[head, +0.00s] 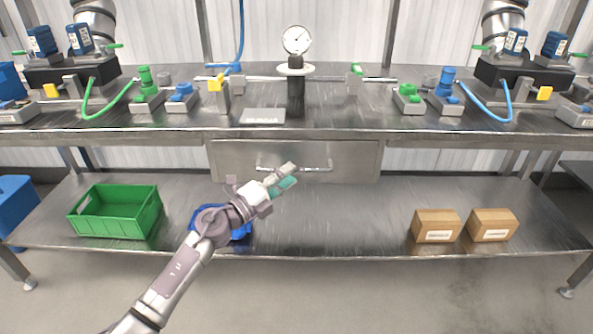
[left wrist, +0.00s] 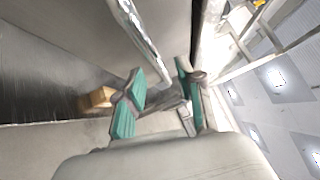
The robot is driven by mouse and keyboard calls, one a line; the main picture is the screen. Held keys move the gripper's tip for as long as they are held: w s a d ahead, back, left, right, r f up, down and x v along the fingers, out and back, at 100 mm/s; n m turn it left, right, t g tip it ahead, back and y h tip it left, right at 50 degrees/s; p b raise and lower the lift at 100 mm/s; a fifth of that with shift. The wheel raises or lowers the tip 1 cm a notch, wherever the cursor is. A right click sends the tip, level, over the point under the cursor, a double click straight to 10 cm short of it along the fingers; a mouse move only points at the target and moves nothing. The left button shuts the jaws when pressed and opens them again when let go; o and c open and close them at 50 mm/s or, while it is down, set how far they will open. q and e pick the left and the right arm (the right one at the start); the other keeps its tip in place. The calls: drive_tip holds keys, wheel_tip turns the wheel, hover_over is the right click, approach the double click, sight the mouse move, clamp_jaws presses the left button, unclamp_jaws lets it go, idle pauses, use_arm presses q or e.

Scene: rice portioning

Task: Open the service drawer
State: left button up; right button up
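The service drawer (head: 350,155) is a wide grey metal front under the middle of the workbench. It looks closed, flush under the top. A horizontal bar handle (head: 318,168) runs across it. My left gripper (head: 284,177) reaches up from below, its teal-padded fingers at the left part of the handle and hiding some of it. In the left wrist view the fingers (left wrist: 160,92) are spread apart. The handle bar (left wrist: 140,38) runs toward the gap between them; I cannot tell whether it touches either finger. My right gripper is out of view.
The lower shelf (head: 340,225) holds a green crate (head: 115,225), a blue item (head: 240,232) partly behind my left arm, and two cardboard boxes (head: 436,226). On the bench top (head: 340,120) stand a gauge (head: 297,40), valves and a flat plate (head: 262,116).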

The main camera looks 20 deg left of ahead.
use_arm(q)
drive_tip(key=shift+x, duration=1.75)
clamp_jaws()
